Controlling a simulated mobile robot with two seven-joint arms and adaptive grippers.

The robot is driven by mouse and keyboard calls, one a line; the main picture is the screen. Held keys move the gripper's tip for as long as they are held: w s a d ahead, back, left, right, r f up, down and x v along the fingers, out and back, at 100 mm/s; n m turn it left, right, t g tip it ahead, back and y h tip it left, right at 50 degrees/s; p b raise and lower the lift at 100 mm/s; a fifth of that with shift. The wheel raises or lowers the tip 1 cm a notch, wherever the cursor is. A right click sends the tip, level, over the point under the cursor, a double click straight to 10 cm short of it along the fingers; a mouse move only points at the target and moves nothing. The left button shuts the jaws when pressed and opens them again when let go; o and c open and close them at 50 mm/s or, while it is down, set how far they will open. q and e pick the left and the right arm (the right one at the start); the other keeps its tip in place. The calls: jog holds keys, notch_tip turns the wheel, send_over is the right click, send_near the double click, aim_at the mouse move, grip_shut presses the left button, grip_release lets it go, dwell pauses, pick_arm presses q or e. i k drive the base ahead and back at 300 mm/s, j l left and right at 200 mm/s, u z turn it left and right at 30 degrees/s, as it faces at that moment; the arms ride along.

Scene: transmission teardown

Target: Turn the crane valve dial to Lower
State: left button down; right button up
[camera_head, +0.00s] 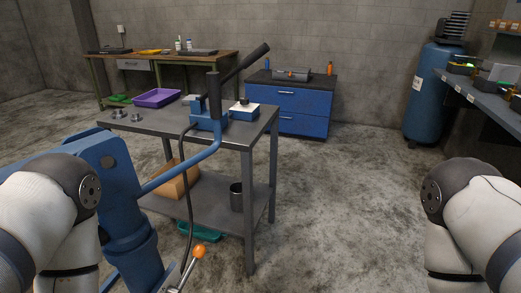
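A blue crane (115,190) stands close in front at the lower left, partly hidden behind my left arm. A blue bar runs from it to the right and bends upward. A metal lever with an orange ball tip (198,251) sticks up at the bottom edge, left of centre. I cannot make out a dial or any Lower marking. My arms show at both sides, but neither gripper is in view.
A blue drawer cabinet (291,105), a workbench (165,62) and a blue tank (430,95) stand farther back. The floor (345,210) at centre right is clear.

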aim_at(243, 101)
jog(key=i+l+u, duration=0.2)
jog(key=l+u, duration=0.25)
jog(key=i+l+u, duration=0.1)
jog(key=l+u, duration=0.4)
jog(key=l, duration=0.25)
jog(key=l+u, duration=0.45)
jog(key=l, duration=0.15)
